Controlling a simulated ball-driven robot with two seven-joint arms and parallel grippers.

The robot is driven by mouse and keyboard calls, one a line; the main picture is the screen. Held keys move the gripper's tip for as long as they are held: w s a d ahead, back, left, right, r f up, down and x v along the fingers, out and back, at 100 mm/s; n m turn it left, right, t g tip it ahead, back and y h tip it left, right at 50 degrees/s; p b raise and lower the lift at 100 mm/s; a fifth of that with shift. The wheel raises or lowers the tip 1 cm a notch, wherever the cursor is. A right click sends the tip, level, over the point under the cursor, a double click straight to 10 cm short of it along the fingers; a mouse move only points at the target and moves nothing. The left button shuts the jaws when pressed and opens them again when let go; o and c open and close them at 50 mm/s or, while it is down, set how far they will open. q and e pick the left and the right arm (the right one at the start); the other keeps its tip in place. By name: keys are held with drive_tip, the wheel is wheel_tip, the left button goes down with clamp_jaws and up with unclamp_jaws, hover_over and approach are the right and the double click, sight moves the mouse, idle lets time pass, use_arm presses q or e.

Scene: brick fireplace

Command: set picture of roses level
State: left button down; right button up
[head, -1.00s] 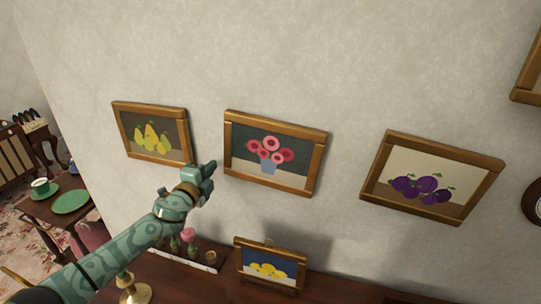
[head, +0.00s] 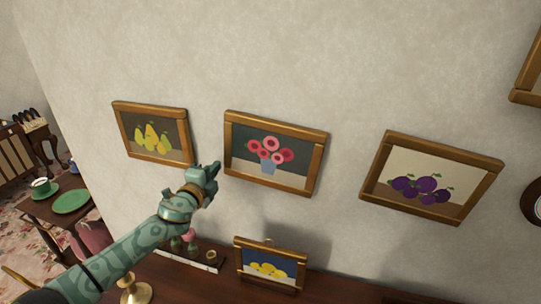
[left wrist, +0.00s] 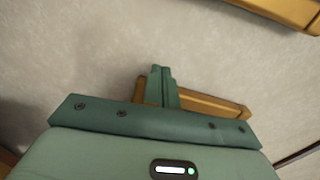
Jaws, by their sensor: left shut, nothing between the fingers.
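The picture of roses (head: 231,133) hangs on the wall in a wooden frame, with pink flowers in a blue vase on a dark ground. In the head view its top edge slopes down to the right. The view itself is slanted, so I cannot tell its true tilt. My left gripper (head: 213,170) is shut and empty, just left of the frame's lower left corner. I cannot tell if it touches. In the left wrist view the shut fingers (left wrist: 162,82) stand before a wooden frame piece (left wrist: 215,105); which picture it belongs to is unclear. My right gripper is not in view.
A pears picture (head: 150,137) hangs to the left, a plums picture (head: 431,180) to the right. Below, a lemons picture (head: 270,267) stands on a dark wooden surface (head: 340,282), near a brass candlestick (head: 134,291). The wall above the pictures is clear.

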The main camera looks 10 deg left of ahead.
use_arm(q)
drive_tip(key=shift+s+d+p, duration=0.15)
drive_tip(key=shift+d+p, duration=0.15)
drive_tip(key=shift+d, duration=0.9)
idle(0.8)
drive_tip(key=shift+a, duration=1.05)
drive_tip(key=s+a+p, duration=0.1)
drive_tip(key=s+p, duration=0.1)
drive_tip(key=s, duration=0.5)
drive_tip(key=shift+s, duration=0.4)
